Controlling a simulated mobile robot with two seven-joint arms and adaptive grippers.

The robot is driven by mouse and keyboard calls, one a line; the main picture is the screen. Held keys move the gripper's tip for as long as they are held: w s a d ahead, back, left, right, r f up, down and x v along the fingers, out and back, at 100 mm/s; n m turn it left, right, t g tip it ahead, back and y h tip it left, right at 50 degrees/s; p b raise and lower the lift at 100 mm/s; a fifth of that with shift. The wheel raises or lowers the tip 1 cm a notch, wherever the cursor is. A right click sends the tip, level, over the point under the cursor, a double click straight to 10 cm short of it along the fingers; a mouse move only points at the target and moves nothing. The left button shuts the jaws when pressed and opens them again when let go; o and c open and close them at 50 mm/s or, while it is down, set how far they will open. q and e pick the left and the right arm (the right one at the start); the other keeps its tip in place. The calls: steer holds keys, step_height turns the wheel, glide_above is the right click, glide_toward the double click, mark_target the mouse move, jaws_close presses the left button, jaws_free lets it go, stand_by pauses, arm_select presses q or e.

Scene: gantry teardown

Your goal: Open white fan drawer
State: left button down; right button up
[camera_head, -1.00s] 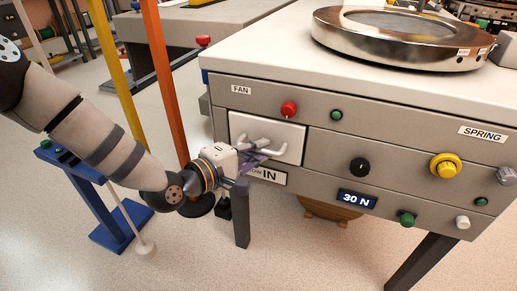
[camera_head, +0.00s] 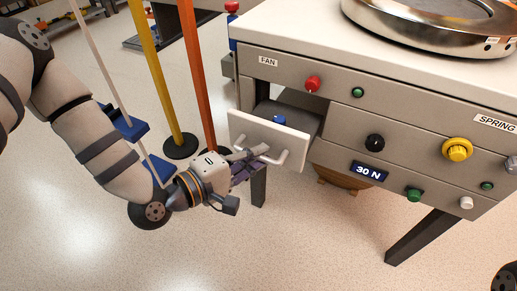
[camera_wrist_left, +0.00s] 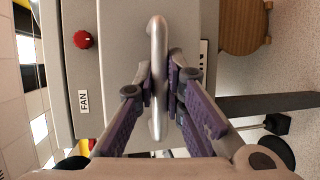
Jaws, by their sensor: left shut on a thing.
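The white fan drawer (camera_head: 262,138) is pulled out of the grey cabinet below the FAN label (camera_head: 268,62). Its front stands well clear of the cabinet face, and a dark inside with a small blue item (camera_head: 280,119) shows behind it. My left gripper (camera_head: 244,164) is shut on the drawer's silver bar handle (camera_head: 283,159). In the left wrist view, the purple fingers (camera_wrist_left: 160,88) close on both sides of the handle (camera_wrist_left: 158,45). My right gripper is not in view.
A red knob (camera_head: 313,83) and a green button (camera_head: 358,92) sit on the panel above the drawer. An orange post (camera_head: 196,75) and a yellow post (camera_head: 157,80) stand left of the cabinet. Open floor lies in front.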

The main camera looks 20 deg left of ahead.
arm_select(q)
steer(key=c, duration=1.7)
jaws_free()
steer(key=shift+o, duration=0.2)
steer(key=v, duration=1.2)
steer(key=shift+r, duration=0.1)
